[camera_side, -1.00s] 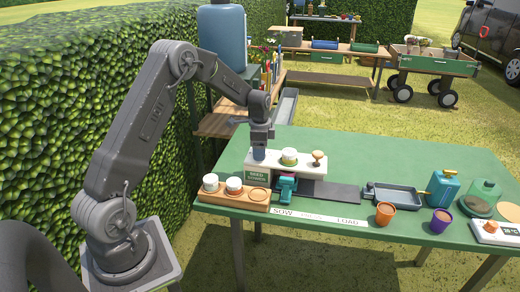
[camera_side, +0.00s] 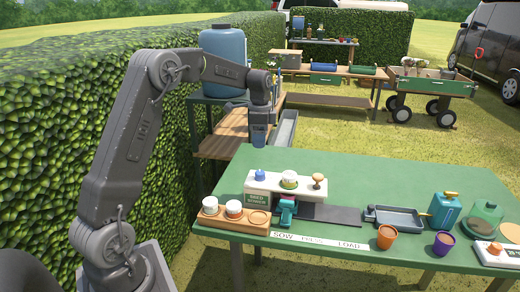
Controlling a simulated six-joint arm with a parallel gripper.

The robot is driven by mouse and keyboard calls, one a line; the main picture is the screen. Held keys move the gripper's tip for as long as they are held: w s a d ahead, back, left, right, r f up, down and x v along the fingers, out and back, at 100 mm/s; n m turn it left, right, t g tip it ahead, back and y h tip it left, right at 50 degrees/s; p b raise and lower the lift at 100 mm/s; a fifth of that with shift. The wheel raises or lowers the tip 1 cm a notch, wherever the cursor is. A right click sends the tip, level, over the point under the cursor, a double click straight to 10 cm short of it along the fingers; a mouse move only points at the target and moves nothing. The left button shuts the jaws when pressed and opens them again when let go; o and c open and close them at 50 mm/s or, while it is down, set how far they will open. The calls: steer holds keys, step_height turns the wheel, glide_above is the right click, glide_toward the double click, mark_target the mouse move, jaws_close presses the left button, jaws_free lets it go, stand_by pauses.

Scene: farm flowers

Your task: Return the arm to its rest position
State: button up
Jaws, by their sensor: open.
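My arm rises from its base at the lower left, bends at the top and hangs its end down toward the table. My gripper (camera_side: 260,143) points down above the back left edge of the green table (camera_side: 385,175), clear of everything on it. Its jaws are open, and I see nothing held between them.
A wooden tray (camera_side: 236,221) with two white pots sits at the front left. A hedge (camera_side: 60,120) lies left.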

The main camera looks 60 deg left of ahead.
steer(key=shift+r, duration=0.35)
steer(key=s+d+r+n+t, duration=0.1)
steer(key=s+d+r+n, duration=0.1)
steer(key=s+d+r, duration=0.5)
steer(key=s+d+r+n+t, duration=0.2)
steer(key=s+d+r, duration=0.15)
steer(key=d, duration=0.55)
steer(key=s+d+f+n+t, duration=0.1)
steer(key=s+d, duration=0.3)
steer(key=s, duration=0.4)
steer(key=s+d+f+n+t, duration=0.1)
steer(key=s+d+f+n, duration=0.1)
steer(key=s+d, duration=0.2)
steer(key=s, duration=0.3)
steer(key=shift+s+d+f+n+t, duration=0.15)
steer(key=shift+s+f+n+t, duration=0.15)
steer(key=shift+s+f, duration=0.1)
